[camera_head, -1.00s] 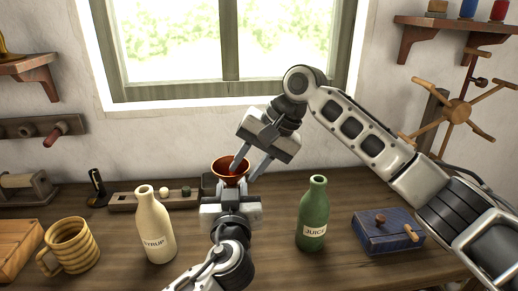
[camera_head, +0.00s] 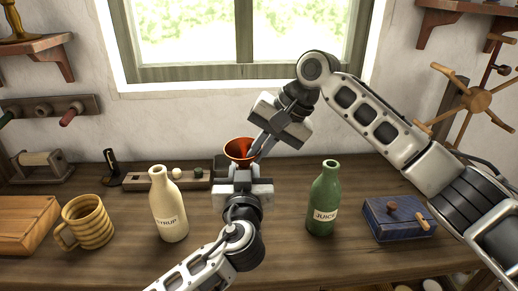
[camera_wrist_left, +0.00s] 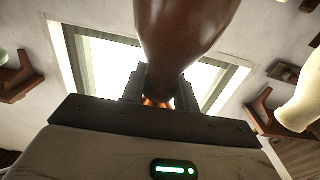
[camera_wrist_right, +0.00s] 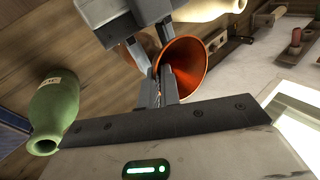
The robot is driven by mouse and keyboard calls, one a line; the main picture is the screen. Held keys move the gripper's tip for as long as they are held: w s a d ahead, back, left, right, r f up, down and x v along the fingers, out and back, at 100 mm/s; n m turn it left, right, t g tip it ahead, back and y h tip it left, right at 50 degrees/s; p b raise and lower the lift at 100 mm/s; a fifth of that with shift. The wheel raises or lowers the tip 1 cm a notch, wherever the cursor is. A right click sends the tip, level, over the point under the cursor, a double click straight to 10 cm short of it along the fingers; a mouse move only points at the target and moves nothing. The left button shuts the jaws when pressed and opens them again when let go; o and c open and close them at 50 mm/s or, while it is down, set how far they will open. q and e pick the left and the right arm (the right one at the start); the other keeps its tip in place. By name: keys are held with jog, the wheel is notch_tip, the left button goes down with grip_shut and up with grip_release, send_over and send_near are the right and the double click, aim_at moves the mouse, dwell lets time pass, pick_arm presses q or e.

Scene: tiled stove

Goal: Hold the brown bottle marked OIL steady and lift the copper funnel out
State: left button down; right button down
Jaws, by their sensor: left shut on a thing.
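The copper funnel (camera_head: 240,147) sits mouth up just beyond my left gripper in the head view. In the right wrist view its wide orange mouth (camera_wrist_right: 186,66) shows clearly. The brown bottle (camera_wrist_left: 188,28) fills the top of the left wrist view; its label is not visible, and in the head view my left gripper hides it. My left gripper (camera_wrist_left: 160,92) is shut on the bottle's neck, below the funnel. My right gripper (camera_wrist_right: 159,88) reaches down from the right with its fingers close together on the funnel's rim wall. The funnel's spout is hidden.
A cream SYRUP bottle (camera_head: 168,207) and a striped mug (camera_head: 86,224) stand left. A green JUICE bottle (camera_head: 324,200) and a blue box (camera_head: 398,218) stand right. A wooden rack (camera_head: 150,181) lies behind. The window wall closes off the back.

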jog(key=shift+r, duration=0.15)
jog(key=shift+r, duration=2.2)
jog(key=shift+r, duration=2)
pick_arm(q)
jog(key=c, duration=1)
grip_release()
jog(key=shift+s, duration=0.1)
